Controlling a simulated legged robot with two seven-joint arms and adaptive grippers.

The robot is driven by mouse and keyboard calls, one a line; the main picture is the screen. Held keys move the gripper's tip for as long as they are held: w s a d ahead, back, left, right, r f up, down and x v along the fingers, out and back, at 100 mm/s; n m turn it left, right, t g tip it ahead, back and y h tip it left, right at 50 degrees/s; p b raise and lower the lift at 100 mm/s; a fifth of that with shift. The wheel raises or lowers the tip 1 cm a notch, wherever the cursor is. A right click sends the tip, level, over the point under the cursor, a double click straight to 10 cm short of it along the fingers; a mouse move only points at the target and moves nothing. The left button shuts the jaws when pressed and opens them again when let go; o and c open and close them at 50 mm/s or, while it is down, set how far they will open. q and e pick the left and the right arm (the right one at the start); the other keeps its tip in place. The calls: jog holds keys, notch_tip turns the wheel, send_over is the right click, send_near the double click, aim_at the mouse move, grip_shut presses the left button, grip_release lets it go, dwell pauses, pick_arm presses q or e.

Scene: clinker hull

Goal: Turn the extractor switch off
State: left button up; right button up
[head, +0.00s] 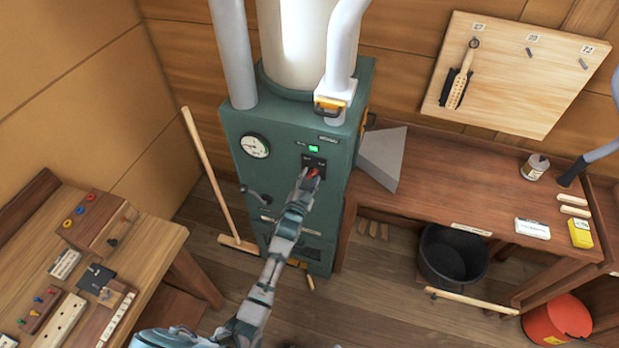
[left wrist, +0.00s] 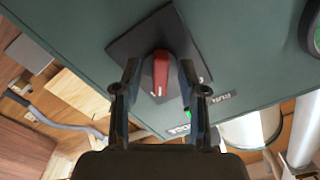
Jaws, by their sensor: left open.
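The extractor switch is a red rotary handle (left wrist: 160,72) on a dark square plate (left wrist: 188,42), fixed to the front of the green machine (head: 240,180). In the left wrist view the handle stands between my open left fingers (left wrist: 160,95), with a gap to each finger. In the head view my left gripper (head: 308,180) reaches up to the switch and covers part of it. A green light (head: 313,148) is lit just above the switch plate; it also shows in the left wrist view (left wrist: 187,115). My right gripper is not in view.
A pressure gauge (head: 255,146) and a crank handle (head: 255,194) are on the machine's front. A long-handled tool (head: 207,160) leans at its left. A workbench (head: 150,240) with parts stands left; another bench (head: 470,180) stands right. A black bucket (head: 452,258) is on the floor.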

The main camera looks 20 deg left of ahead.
pick_arm(q)
jog(key=shift+w+d, duration=0.15)
jog(key=shift+w, duration=0.15)
jog(key=shift+s, duration=0.1)
jog(key=shift+c, duration=0.3)
grip_shut()
